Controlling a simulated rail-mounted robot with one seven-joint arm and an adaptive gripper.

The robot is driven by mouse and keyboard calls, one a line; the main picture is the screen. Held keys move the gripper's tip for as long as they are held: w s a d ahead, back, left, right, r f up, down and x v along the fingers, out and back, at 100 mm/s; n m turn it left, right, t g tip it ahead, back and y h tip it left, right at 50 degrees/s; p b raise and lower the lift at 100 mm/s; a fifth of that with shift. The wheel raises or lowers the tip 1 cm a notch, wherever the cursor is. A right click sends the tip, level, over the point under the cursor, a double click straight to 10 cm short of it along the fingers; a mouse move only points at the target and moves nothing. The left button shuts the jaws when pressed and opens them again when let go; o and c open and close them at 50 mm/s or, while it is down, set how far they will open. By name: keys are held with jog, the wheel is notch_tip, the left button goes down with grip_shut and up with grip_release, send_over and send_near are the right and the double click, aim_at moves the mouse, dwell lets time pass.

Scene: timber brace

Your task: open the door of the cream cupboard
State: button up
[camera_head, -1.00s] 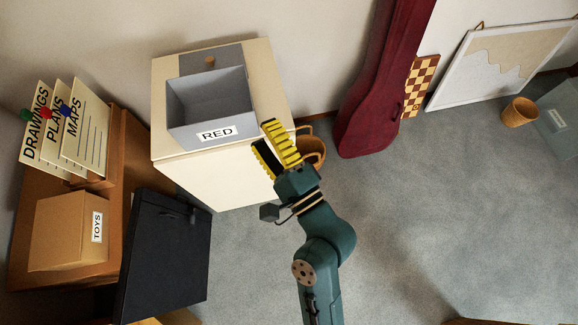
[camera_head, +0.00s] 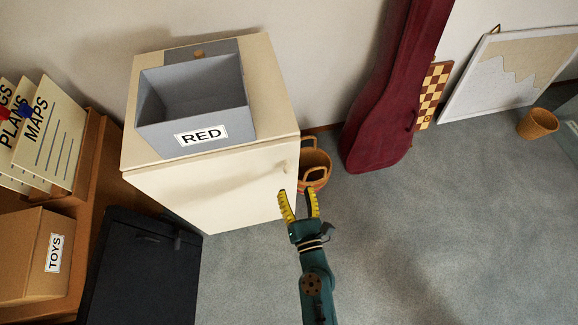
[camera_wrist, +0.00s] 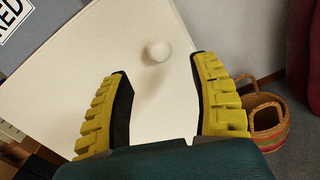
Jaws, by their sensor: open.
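The cream cupboard (camera_head: 215,190) stands against the wall, and its front door appears shut. A small round cream knob (camera_head: 284,168) is near the upper right of the door. In the wrist view the knob (camera_wrist: 157,52) lies ahead of my gripper, between the lines of the two fingers and beyond their tips. My gripper (camera_head: 298,192) is open and empty, with yellow ribbed fingers, just in front of the door's right side. In the wrist view the fingers (camera_wrist: 160,85) are spread apart with the cream door behind them.
A woven basket (camera_head: 316,160) stands close by the cupboard's right side. A black cabinet (camera_head: 140,265) is at the left front. Clear grey floor (camera_head: 430,230) lies to the right.

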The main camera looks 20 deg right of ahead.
aim_at(290, 173)
jog(key=w, duration=0.2)
jog(key=w+d, duration=0.1)
jog(key=w, duration=0.4)
jog(key=shift+w+d, duration=0.25)
jog(key=shift+w, duration=0.05)
grip_shut()
